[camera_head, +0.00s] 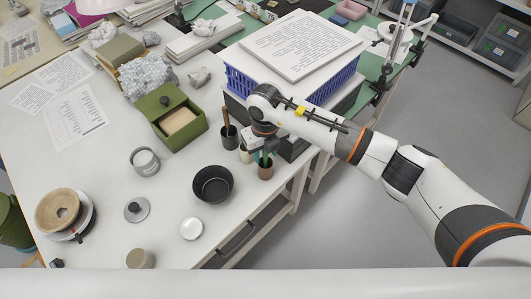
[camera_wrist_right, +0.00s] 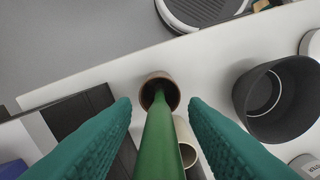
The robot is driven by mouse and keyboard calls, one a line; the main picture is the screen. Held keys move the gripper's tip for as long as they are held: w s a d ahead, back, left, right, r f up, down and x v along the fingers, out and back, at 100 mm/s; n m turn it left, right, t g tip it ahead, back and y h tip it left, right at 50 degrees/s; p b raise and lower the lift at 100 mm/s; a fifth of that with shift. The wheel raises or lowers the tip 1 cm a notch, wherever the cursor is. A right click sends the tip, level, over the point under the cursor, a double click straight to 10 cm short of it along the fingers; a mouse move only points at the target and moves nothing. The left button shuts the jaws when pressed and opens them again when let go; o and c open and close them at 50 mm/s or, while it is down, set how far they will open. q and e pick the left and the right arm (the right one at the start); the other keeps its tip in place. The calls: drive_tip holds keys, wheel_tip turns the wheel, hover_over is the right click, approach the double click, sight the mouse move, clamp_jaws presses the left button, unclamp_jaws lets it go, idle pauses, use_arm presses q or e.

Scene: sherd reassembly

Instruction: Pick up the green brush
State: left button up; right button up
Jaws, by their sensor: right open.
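The green brush (camera_wrist_right: 158,140) stands in a small brown cup (camera_wrist_right: 160,78), its handle pointing up toward the right wrist camera. My right gripper (camera_wrist_right: 160,106) is open, with one teal finger on each side of the handle and gaps between. In the head view, my right gripper (camera_head: 264,150) is right above the brown cup (camera_head: 266,171), near the table's edge, and the brush (camera_head: 266,159) shows only as a small green part. The brush's lower end is hidden in the cup. My left gripper is not in view.
A black bowl (camera_head: 213,184) stands left of the cup. A pale cup (camera_head: 246,155) is close beside the gripper. A blue crate (camera_head: 240,82) with papers stands at the back. The floor is clear on the right.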

drive_tip(key=shift+f, duration=0.45)
drive_tip(key=shift+c, duration=0.3)
clamp_jaws()
drive_tip(key=shift+r, duration=0.15)
wheel_tip(320, 180, up, 18)
drive_tip(key=b, duration=0.2)
drive_tip(key=shift+b, duration=0.4)
